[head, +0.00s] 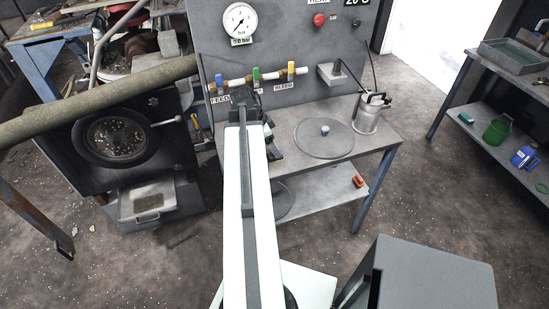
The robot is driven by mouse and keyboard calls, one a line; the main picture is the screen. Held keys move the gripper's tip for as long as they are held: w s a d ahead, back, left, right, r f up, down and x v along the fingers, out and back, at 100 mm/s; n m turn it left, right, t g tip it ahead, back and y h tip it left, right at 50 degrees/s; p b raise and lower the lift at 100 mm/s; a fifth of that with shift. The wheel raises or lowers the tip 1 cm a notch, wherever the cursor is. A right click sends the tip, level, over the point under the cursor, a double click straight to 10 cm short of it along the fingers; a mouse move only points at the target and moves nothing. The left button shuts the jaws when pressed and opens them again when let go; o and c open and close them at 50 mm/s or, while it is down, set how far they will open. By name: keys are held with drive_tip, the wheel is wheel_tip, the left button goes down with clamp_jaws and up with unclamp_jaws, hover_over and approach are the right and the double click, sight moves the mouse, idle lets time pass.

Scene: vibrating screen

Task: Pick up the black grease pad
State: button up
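My arm reaches up the middle of the head view, and its dark end with my gripper (243,98) is in front of the grey panel, just below the row of coloured valves. The fingers are too small and dark to tell whether they are open or shut. A small dark thing (274,152) lies on the left end of the grey bench (300,120), beside my arm and partly hidden by it. It may be the black grease pad, but I cannot tell for sure.
A round grey lid (325,138) and a metal oil can (369,112) stand on the bench. A red block (358,181) is on its lower shelf. A black machine with a round screen (115,137) stands left. A grey box (430,275) is at front right. Open floor lies to the right.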

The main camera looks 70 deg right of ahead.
drive_tip(key=b+x, duration=0.4)
drive_tip(key=x, duration=0.1)
drive_tip(key=shift+f, duration=0.2)
drive_tip(key=shift+r, duration=0.2)
clamp_jaws()
wheel_tip(320, 180, up, 10)
drive_tip(key=p, duration=1)
drive_tip(key=shift+r, duration=0.15)
